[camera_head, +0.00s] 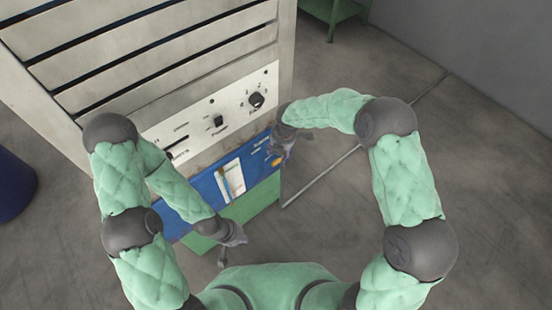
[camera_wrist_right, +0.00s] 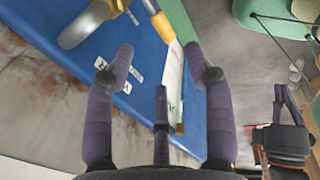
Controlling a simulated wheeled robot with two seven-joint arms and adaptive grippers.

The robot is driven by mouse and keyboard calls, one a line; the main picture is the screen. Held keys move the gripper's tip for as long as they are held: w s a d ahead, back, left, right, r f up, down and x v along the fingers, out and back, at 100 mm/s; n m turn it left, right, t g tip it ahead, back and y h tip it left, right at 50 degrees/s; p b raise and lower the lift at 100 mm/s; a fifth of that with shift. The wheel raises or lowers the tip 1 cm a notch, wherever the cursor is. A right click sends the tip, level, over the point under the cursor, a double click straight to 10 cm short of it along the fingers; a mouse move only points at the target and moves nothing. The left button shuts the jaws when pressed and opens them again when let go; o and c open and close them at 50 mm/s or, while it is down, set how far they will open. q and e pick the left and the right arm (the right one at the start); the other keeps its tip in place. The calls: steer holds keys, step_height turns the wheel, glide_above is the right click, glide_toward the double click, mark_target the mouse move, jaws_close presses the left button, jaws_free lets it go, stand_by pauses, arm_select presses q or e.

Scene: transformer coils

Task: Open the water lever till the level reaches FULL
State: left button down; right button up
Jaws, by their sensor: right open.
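The water lever (camera_head: 277,162) shows as a small yellow-orange handle at the right end of the cabinet's blue lower panel (camera_head: 205,187). In the right wrist view the yellow lever (camera_wrist_right: 163,26) crosses the top, beyond my fingertips. My right gripper (camera_head: 279,152) is beside the lever in the head view. In the right wrist view my right gripper (camera_wrist_right: 157,58) is open, with nothing between its fingers. A white level gauge plate (camera_head: 234,176) is on the blue panel; its level and marks are too small to read. My left gripper (camera_head: 235,237) hangs low, apart from the panel.
A grey curved pipe (camera_wrist_right: 82,27) and small white labels (camera_wrist_right: 134,75) are on the blue panel. Above it is a white control plate with a black knob (camera_head: 256,100). A dark blue drum (camera_head: 12,185) stands at the left. Grey floor (camera_head: 500,170) is open at the right.

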mark_target(276, 161)
steer(key=f, duration=0.3)
steer(key=w+f+b, duration=0.1)
steer(key=f, duration=0.1)
steer(key=a+f, duration=0.1)
steer(key=f, duration=0.2)
steer(key=shift+w+f+b, duration=0.2)
steer(key=shift+f+b, duration=0.1)
steer(key=shift+b, duration=0.1)
jaws_close()
